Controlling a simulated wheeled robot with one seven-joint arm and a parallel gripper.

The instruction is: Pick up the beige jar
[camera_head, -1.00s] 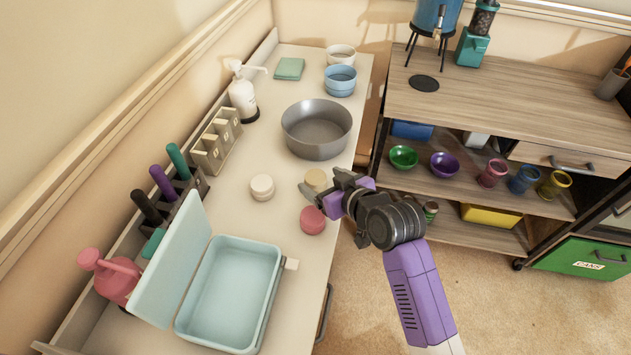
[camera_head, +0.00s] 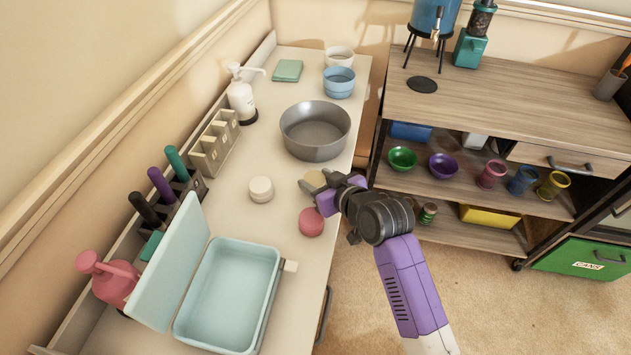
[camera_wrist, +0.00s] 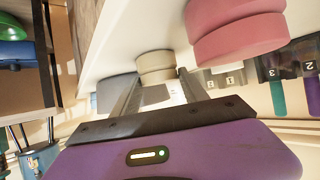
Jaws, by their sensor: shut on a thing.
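The beige jar (camera_head: 313,179) is a short, round, tan jar on the white counter, between the grey bowl and the pink jar. My gripper (camera_head: 322,186) reaches it from the right and partly covers it in the head view. In the wrist view the jar (camera_wrist: 155,64) sits between the two finger ends of my gripper (camera_wrist: 158,80), which is shut on it. The jar looks upright; whether it touches the counter is hard to tell.
A pink jar (camera_head: 311,222) stands close in front of my gripper, and a cream jar (camera_head: 261,189) to the left. A grey bowl (camera_head: 315,130) is behind. An open light-blue box (camera_head: 274,306) lies in front. A shelf unit (camera_head: 470,110) stands to the right.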

